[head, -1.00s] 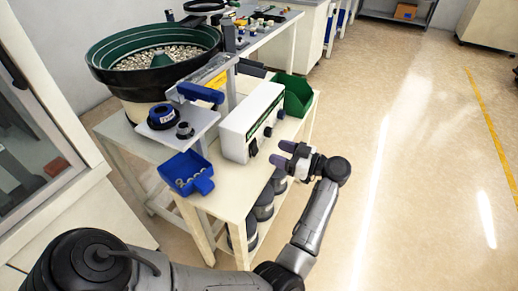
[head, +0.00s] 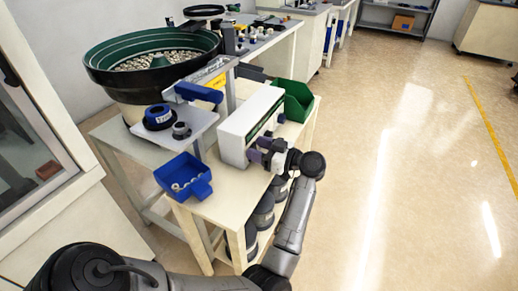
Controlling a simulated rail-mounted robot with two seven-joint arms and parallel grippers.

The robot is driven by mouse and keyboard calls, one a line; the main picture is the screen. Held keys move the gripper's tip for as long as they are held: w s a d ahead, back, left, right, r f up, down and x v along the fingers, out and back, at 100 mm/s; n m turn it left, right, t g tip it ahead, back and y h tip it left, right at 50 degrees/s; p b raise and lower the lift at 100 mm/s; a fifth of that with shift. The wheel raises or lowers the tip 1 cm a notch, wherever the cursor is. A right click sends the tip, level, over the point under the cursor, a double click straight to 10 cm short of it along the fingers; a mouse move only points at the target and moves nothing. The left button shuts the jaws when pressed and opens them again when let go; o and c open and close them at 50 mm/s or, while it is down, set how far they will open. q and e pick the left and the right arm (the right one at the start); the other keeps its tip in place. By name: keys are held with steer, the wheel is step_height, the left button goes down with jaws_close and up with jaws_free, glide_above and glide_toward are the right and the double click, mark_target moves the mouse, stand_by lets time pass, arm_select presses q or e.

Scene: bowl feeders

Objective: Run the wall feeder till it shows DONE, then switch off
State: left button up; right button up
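The bowl feeder (head: 110,77), a black and green bowl filled with small metal parts, stands by the wall at the left. Its white control box (head: 236,138) sits on the cream bench in front of it. My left gripper (head: 258,150) is at the front face of the box, with its two dark fingers apart and nothing seen between them. The gripper hides part of that face and its controls; I cannot tell if it touches them. No readable display or DONE text shows. My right gripper is not in view.
A green bin (head: 299,105) stands behind the box. Dark canisters (head: 264,212) stand under the bench (head: 215,196). The floor (head: 400,190) at right is clear.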

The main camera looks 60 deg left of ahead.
arm_select(q)
steer(key=c, duration=0.8)
steer(key=shift+r+p, duration=0.1)
steer(key=shift+p, duration=0.2)
steer(key=y+p, duration=0.1)
steer(key=p, duration=0.1)
steer(key=g+y+p, duration=0.1)
steer(key=p, duration=0.2)
steer(key=shift+w+d+f+y, duration=0.15)
steer(key=shift+d+f+y, duration=0.05)
steer(key=shift+y, duration=0.1)
steer(key=shift+d+f+g+y, duration=0.1)
steer(key=shift+f+g+y, duration=0.25)
steer(key=shift+g+y, duration=0.35)
steer(key=o, duration=0.9)
steer(key=shift+f, duration=0.1)
steer(key=shift+w, duration=0.1)
